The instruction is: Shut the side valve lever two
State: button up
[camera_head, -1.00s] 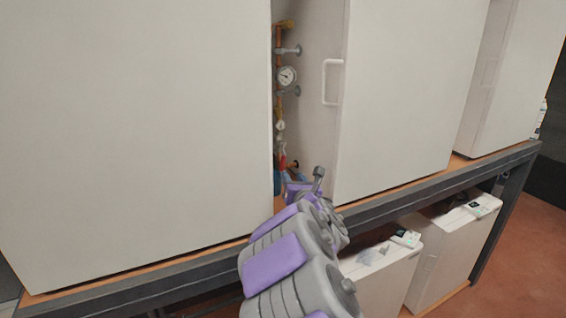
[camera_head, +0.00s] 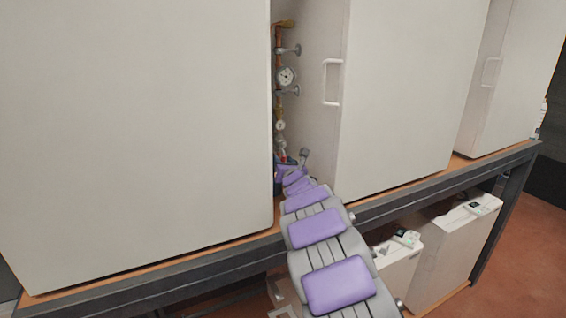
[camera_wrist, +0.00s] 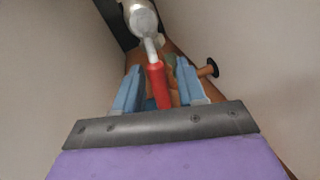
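A red valve lever (camera_wrist: 158,86) shows in the wrist view, running up to a metal fitting (camera_wrist: 143,20). My gripper (camera_wrist: 157,82) is open, with one blue finger on each side of the red lever and gaps between the fingers and the lever. I cannot tell if either finger touches it lower down. In the head view my arm reaches into the narrow gap between two white cabinets, and its end hides the lever and most of the fingers.
White cabinets (camera_head: 140,130) and (camera_head: 395,110) wall the gap closely on both sides. A pressure gauge (camera_head: 286,76) and copper pipes (camera_head: 279,40) stand above my gripper. A black round knob (camera_wrist: 208,69) sits right of the fingers. A bench edge (camera_head: 420,196) runs below.

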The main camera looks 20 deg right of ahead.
jog(key=shift+w, duration=0.2)
jog(key=shift+c, duration=0.2)
grip_shut()
dwell(0.4)
